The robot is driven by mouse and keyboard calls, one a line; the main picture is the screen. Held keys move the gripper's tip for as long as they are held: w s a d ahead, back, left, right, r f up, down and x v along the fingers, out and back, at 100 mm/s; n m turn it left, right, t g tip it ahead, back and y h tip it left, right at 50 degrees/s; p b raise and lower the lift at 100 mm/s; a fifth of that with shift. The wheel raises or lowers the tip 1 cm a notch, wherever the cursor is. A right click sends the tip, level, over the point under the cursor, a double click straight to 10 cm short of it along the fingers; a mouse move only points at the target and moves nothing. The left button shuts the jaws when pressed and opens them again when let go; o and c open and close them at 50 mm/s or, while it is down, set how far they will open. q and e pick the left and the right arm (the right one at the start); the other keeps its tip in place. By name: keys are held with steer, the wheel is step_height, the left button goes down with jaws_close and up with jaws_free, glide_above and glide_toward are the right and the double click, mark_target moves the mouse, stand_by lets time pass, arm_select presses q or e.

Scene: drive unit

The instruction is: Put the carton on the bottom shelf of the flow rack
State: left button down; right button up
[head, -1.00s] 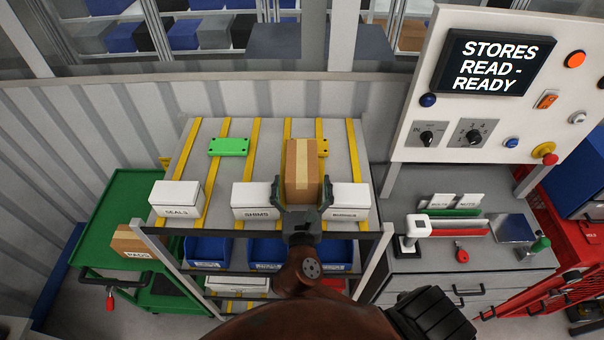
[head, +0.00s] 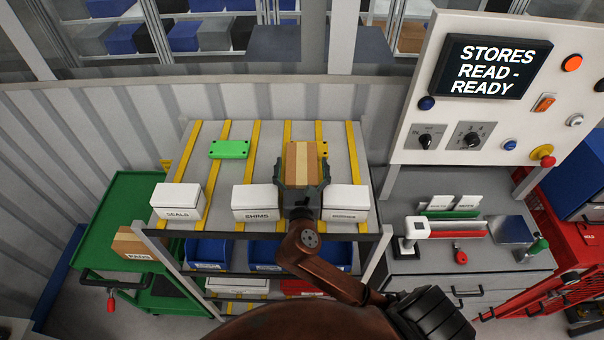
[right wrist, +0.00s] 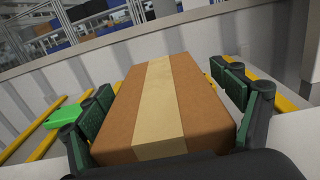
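The carton (head: 302,160), brown with a tan tape strip, is at the flow rack's (head: 268,150) top level, between two white boxes. Whether it rests on the surface cannot be told. My right gripper (head: 303,182) reaches in from the front with one finger on each side of the carton. In the right wrist view the carton (right wrist: 160,105) lies between the fingers (right wrist: 170,98), and a gap shows on its right side, so the gripper looks open. The gripper hides the carton's near lower end. The rack's bottom shelf (head: 240,306) is largely hidden by my arm. My left gripper is out of view.
White boxes, SEALS (head: 178,202), SHIMS (head: 256,203) and a third (head: 346,203), line the top front edge. A green block (head: 229,149) lies behind. Blue bins (head: 208,252) fill the level below. A green cart (head: 125,215) stands left and a grey workbench (head: 470,245) right.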

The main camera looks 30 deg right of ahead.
steer(key=c, duration=1.3)
steer(key=shift+c, duration=1)
steer(key=shift+r, duration=0.15)
